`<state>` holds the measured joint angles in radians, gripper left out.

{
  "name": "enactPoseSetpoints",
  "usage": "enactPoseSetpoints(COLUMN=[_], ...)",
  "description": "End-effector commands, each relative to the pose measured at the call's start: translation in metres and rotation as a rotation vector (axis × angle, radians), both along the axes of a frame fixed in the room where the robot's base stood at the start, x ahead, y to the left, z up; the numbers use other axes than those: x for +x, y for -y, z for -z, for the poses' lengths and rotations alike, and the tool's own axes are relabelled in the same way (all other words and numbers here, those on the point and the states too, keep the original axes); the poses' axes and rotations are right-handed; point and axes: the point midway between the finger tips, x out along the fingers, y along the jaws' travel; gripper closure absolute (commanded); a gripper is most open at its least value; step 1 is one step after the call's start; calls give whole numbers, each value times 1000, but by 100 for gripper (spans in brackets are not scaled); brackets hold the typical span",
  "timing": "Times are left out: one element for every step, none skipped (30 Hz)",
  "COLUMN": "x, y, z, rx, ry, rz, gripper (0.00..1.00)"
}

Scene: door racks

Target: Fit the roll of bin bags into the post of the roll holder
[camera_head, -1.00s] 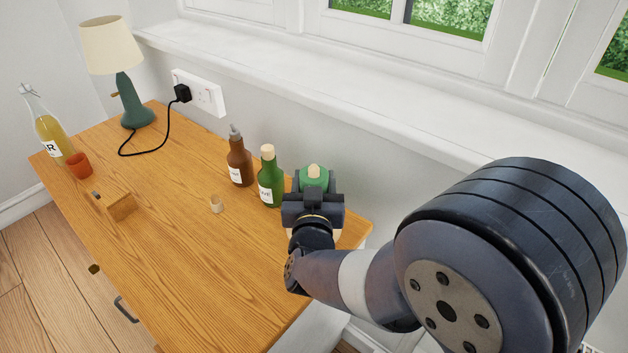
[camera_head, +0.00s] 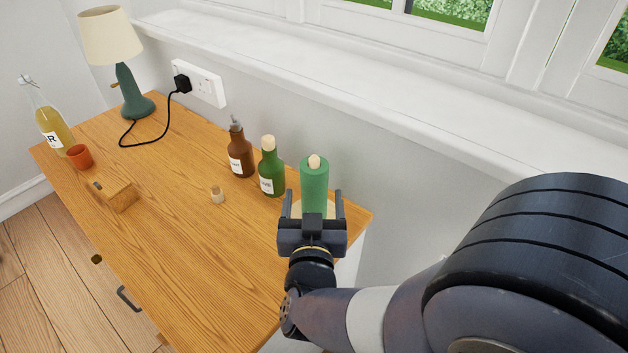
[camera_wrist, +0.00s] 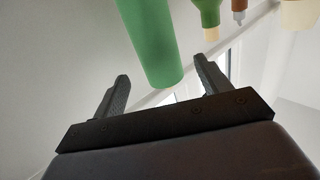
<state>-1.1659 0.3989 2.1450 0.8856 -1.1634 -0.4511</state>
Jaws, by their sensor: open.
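The green roll of bin bags (camera_head: 314,186) stands upright near the right back corner of the wooden cabinet top. The pale rounded tip of the post (camera_head: 314,161) shows at the centre of the roll's top, so the roll is around the post. Part of the holder's pale round base (camera_head: 329,210) shows beside my gripper; the roll's lower end is hidden. My gripper (camera_head: 312,198) is open in front of the roll, one finger to each side. In the wrist view the roll (camera_wrist: 150,40) appears upside down, beyond and between the spread fingers, apparently clear of both.
A green bottle (camera_head: 271,172) and a brown bottle (camera_head: 239,155) stand left of the roll. A small cork-topped item (camera_head: 217,195), wooden block (camera_head: 115,193), orange cup (camera_head: 80,157) and lamp (camera_head: 128,90) are farther left. The wall and windowsill (camera_head: 330,85) lie behind.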

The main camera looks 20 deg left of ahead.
Motion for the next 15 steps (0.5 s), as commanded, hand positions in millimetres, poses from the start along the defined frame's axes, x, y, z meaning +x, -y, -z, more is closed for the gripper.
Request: enactPoseSetpoints(x=[-8,-11,-15,-18,-20,-22,-23,-24,-25,-25,-25,-25,-25,-25,-25], y=[2,3,5,6,7,8,9,9,9,10,10,10,10,10,10], z=[-1,-1,-1,-1,0,0,0,0,0,0,0,0,0,0,0], rx=[0,1,1,1,0,0,0,0,0,0,0,0,0,0,0], ry=[0,0,0,0,0,0,0,0,0,0,0,0,0,0,0], rz=[-3,-3,-3,-2,-1,-1,-1,-1,-1,0,0,1,1,1,1], gripper=[28,28,28,28,28,28,28,28,28,28,28,28,28,28,28])
